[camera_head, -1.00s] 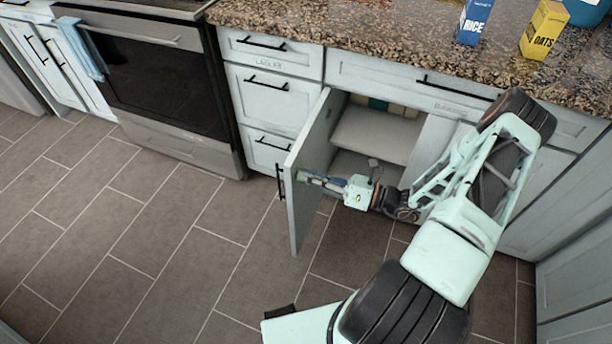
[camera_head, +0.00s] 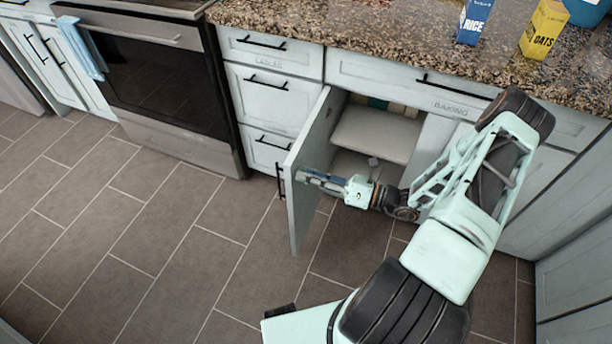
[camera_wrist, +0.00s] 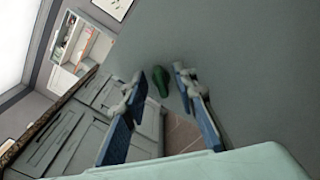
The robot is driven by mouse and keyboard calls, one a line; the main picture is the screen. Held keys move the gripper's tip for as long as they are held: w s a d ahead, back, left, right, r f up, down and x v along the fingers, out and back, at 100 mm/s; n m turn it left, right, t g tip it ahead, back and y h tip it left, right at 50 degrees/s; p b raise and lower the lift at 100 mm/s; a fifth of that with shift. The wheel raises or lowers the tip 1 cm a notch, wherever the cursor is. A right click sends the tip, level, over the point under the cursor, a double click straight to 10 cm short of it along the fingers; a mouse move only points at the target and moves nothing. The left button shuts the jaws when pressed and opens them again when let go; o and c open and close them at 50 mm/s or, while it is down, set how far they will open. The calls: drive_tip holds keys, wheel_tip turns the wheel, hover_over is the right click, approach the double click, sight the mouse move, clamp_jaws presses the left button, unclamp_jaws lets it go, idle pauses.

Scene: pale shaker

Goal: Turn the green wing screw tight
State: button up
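The green wing screw (camera_wrist: 160,80) shows in the wrist view on the grey inner face of the open cabinet door (camera_wrist: 240,50). My gripper (camera_wrist: 158,88) points at it with one blue-padded finger on each side. The fingers are apart, and the screw sits between and slightly beyond their tips; I see no clear contact. In the head view my gripper (camera_head: 305,177) is at the inner side of the open door (camera_head: 308,165), and the screw cannot be made out there.
The open cabinet shows a shelf (camera_head: 376,135) behind my arm. A granite counter (camera_head: 380,40) above carries a blue rice box (camera_head: 474,22) and a yellow oats box (camera_head: 543,30). The oven (camera_head: 150,80) is at left. The tiled floor is clear.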

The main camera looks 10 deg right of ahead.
idle(0.3)
drive_tip(key=v, duration=0.9)
drive_tip(key=shift+b, duration=0.4)
drive_tip(key=shift+a, duration=0.1)
idle(0.7)
